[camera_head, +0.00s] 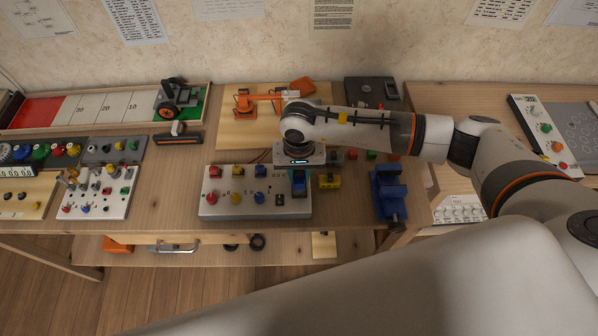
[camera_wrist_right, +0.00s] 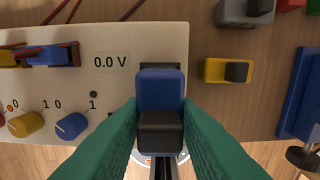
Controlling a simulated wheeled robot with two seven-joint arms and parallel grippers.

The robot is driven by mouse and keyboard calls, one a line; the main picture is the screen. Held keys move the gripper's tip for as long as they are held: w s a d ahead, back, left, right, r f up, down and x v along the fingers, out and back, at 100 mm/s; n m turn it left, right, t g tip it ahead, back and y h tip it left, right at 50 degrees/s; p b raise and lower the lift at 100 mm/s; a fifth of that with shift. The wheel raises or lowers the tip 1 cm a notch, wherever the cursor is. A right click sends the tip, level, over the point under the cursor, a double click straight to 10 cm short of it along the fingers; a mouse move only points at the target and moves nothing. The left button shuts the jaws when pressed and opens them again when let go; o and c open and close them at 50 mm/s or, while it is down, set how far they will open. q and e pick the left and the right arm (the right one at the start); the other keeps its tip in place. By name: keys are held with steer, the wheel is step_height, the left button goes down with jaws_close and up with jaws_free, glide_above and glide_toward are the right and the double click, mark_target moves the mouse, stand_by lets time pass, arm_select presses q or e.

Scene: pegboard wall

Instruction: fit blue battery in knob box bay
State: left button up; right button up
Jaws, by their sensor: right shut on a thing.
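The blue battery (camera_wrist_right: 160,88), blue with a black end, is between the green fingers of my right gripper (camera_wrist_right: 161,112), which is shut on it. In the head view the battery (camera_head: 298,186) shows below my right wrist, at the right end of the knob box (camera_head: 225,208). In the wrist view the knob box (camera_wrist_right: 120,32) has a dark bay (camera_wrist_right: 147,67), mostly hidden behind the battery. The battery lines up with the bay; I cannot tell how deep it sits. A display beside it reads 0.0 V. My left gripper is not in view.
A yellow block (camera_head: 330,181) with a black end lies just right of the knob box, and a blue vise (camera_head: 388,190) stands further right. Grey, red and green blocks lie behind. An orange toy arm (camera_head: 260,101) stands on a wooden board at the back.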

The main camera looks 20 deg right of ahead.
mark_target(300, 177)
steer(key=shift+b, duration=0.4)
stand_by(0.6)
steer(key=shift+f+b, duration=0.7)
steer(key=shift+b, duration=0.2)
steer(key=shift+b, duration=0.35)
stand_by(0.8)
steer(key=shift+f+b, duration=0.65)
steer(key=shift+b, duration=0.35)
stand_by(0.5)
steer(key=shift+s+f+b, duration=0.2)
steer(key=shift+s+b, duration=0.05)
steer(key=shift+b, duration=0.05)
